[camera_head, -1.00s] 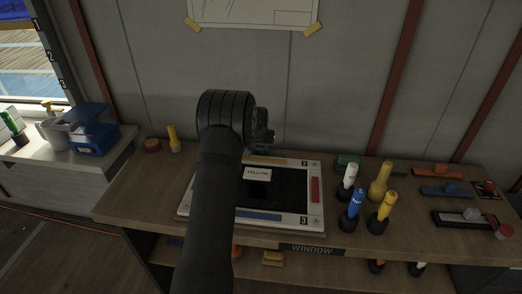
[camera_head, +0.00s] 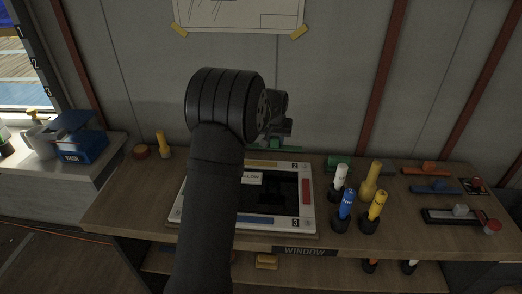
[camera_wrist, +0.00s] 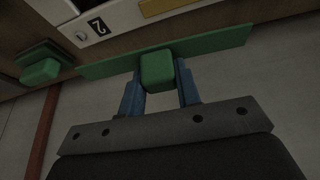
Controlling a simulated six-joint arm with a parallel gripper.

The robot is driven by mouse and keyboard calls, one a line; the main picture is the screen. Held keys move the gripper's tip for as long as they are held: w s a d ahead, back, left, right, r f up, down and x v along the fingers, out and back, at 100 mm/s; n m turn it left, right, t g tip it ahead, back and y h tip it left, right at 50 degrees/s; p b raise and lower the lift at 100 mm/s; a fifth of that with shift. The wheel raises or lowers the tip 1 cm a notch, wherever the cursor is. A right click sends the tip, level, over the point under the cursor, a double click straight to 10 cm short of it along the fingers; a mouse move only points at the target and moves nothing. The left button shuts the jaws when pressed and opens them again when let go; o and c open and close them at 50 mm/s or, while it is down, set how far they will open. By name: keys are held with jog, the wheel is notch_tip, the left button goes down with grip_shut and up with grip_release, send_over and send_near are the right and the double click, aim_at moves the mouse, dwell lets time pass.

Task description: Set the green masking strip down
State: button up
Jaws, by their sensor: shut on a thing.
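My gripper (camera_wrist: 157,72) is shut on the block-shaped grip of the green masking strip (camera_wrist: 105,66), with a blue finger on each side. The strip is long, flat and thin. In the wrist view it lies along the edge of the white-framed board (camera_wrist: 115,15). In the head view part of the strip (camera_head: 288,149) shows behind the board's back edge, beneath my gripper (camera_head: 278,135). My arm hides the strip's left part and the board's left middle. I cannot tell whether the strip touches the bench.
Another green piece (camera_head: 335,162) lies right of the board, behind a white marker (camera_head: 340,178). Blue (camera_head: 346,204) and yellow (camera_head: 375,206) markers stand nearby. The wall (camera_head: 330,90) rises close behind the bench. Bare wood (camera_head: 420,240) shows at the right front.

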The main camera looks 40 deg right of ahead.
jog(key=s+a+r, duration=0.3)
jog(key=s+a, duration=1.2)
jog(key=s, duration=0.1)
jog(key=shift+n, duration=0.3)
jog(key=w+a+f, duration=0.1)
jog(key=w+f, duration=0.1)
jog(key=w, duration=0.1)
jog(key=w+a+f, duration=0.1)
jog(key=w+f, duration=0.1)
jog(key=w, duration=0.2)
jog(key=w+a+f, duration=0.1)
jog(key=w+f, duration=0.1)
jog(key=w, duration=0.1)
jog(key=shift+w+a+f, duration=0.1)
jog(key=shift+w+f, duration=0.1)
jog(key=shift+f, duration=2.1)
jog(key=shift+f, duration=0.1)
jog(key=o, duration=0.5)
jog(key=shift+f, duration=0.1)
jog(key=o, duration=0.4)
jog(key=shift+o, duration=0.2)
jog(key=v, duration=1.2)
